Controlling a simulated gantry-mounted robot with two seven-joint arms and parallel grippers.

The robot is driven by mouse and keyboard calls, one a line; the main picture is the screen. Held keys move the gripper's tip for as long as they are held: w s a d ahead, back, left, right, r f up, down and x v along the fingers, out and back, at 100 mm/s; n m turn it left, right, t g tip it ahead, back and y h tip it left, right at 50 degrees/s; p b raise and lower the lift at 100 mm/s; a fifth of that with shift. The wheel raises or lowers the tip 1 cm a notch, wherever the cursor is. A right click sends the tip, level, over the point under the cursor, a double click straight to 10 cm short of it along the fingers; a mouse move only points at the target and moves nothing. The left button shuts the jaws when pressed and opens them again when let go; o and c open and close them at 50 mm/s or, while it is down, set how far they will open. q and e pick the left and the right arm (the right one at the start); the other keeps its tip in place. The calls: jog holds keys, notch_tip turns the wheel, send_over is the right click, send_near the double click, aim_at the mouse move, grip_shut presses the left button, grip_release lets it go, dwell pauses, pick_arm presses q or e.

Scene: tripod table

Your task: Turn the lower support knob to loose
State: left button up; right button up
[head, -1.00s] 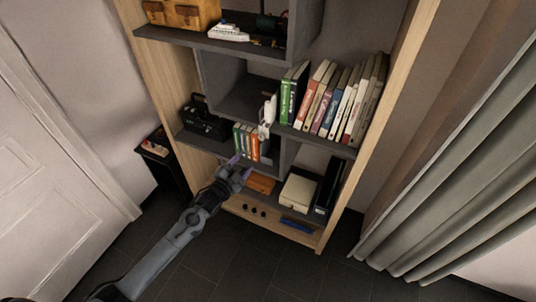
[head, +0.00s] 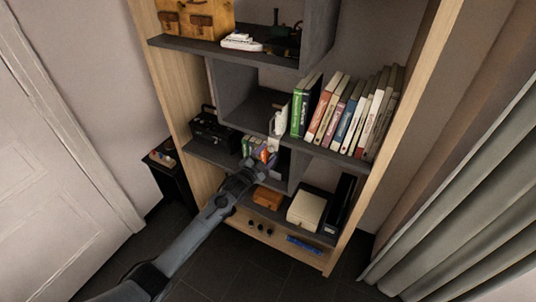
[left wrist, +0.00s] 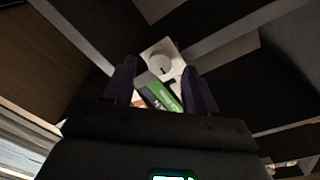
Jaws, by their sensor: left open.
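A white fixture (head: 276,124) stands on the shelf divider left of the upper row of books, with a lower white part just above my gripper. In the left wrist view, a white plate with a round knob (left wrist: 160,64) lies beyond my fingertips; its setting cannot be read. My left gripper (head: 266,158) is in front of the small books, just below the fixture. In the left wrist view my left gripper (left wrist: 161,85) is open, its dark fingers apart on either side of the view to the knob, which appears beyond them. My right gripper is not in view.
Small books (head: 249,145) stand behind the gripper. A tall book row (head: 345,115) is to the right. A black box (head: 212,130) sits left. A cream box (head: 306,209) and orange box (head: 267,197) lie below.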

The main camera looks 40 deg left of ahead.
pick_arm(q)
jog(key=shift+w, duration=0.9)
jog(key=shift+a, duration=0.1)
jog(key=c, duration=1.1)
jog(key=shift+o, duration=0.2)
